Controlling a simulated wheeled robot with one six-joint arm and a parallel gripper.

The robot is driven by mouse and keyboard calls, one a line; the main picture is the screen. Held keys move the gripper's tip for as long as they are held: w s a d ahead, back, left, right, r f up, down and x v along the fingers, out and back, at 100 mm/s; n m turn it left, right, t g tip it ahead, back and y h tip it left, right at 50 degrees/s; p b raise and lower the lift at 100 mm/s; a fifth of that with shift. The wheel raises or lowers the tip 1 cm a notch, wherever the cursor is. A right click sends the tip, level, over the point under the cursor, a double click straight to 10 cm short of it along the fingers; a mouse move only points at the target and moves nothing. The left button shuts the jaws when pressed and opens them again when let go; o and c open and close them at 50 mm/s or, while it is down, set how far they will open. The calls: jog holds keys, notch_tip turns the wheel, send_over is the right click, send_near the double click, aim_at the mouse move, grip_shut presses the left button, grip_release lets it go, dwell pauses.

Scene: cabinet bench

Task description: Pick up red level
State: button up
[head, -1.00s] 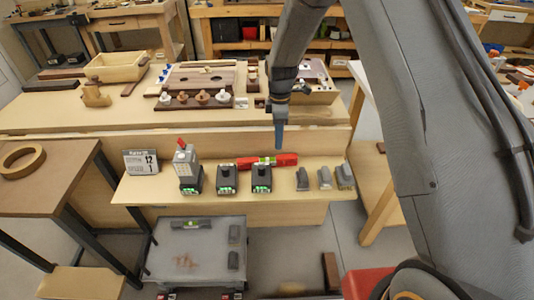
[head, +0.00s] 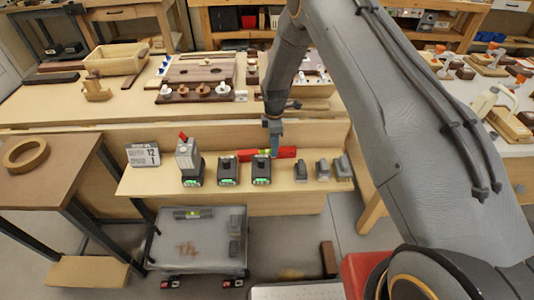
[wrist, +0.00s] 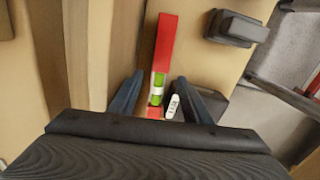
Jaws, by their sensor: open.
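The red level (head: 284,152) lies on the narrow front shelf, behind the black chargers. In the wrist view the red level (wrist: 164,58) runs lengthwise away from me, with its green vial near the fingers. My gripper (head: 275,152) is over the level, pointing down. In the wrist view my gripper (wrist: 160,98) is open, with one blue finger on each side of the level. Whether the fingers touch it cannot be told. The near end of the level is partly hidden by the gripper body.
Black chargers with green lights (head: 228,170) stand in front of the level, one close below my gripper. Several dark batteries (head: 322,169) stand to the right. A calendar sign (head: 143,154) and a grey tool (head: 189,160) are left. The raised bench (head: 60,115) is behind.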

jog(key=shift+f+p, duration=0.5)
jog(key=shift+f, duration=1.2)
grip_shut()
jog(key=shift+w+r, duration=0.1)
